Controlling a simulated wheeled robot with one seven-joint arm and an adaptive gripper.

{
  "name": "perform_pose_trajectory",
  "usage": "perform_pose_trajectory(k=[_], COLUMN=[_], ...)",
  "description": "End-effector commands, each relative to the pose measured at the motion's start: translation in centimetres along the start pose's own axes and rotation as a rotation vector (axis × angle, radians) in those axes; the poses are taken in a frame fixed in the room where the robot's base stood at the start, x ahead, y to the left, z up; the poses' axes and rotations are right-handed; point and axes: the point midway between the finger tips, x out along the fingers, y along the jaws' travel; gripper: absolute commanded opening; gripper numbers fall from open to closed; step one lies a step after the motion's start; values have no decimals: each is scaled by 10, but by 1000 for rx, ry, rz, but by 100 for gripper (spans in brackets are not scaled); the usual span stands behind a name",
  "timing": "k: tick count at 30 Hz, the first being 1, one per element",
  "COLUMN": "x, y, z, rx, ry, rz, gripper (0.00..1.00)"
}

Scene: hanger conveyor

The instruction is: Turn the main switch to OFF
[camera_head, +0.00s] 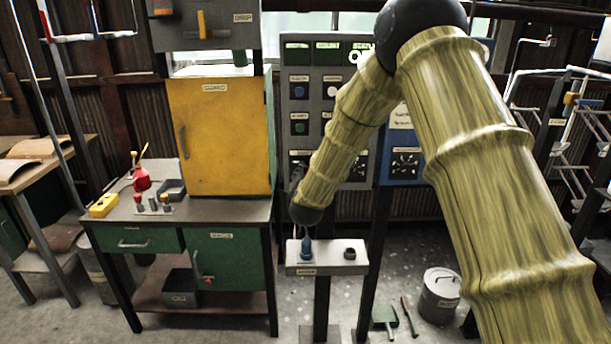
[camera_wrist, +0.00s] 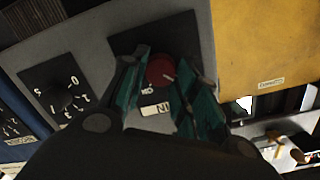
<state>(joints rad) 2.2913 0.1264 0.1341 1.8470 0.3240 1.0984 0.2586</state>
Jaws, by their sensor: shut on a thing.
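The main switch is a red round knob (camera_wrist: 161,70) on a black plate on the grey control panel (camera_head: 325,100). In the wrist view my gripper (camera_wrist: 172,76) has its teal fingers on either side of the knob, shut on it. A pale mark shows on the knob's lower right. Small white lettering, seen upside down, lies just below the knob, and a partly hidden white label sits below that. In the head view my arm covers the switch and most of my gripper, so the knob's exact setting cannot be told.
A black dial (camera_wrist: 62,97) sits beside the switch on the panel. A yellow cabinet (camera_head: 220,135) stands close on the left in the head view. A grey button box (camera_head: 328,268) stands below my wrist. A metal bin (camera_head: 439,295) is on the floor.

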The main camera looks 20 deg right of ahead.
Motion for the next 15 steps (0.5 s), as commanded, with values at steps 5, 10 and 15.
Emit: perform_pose_trajectory(k=[5, 10, 15], x=[-1, -1, -1], y=[3, 2, 1], z=[4, 3, 2], rx=[-1, -1, 0], ry=[-6, -4, -3], rz=[4, 2, 1], gripper=[32, 52, 52])
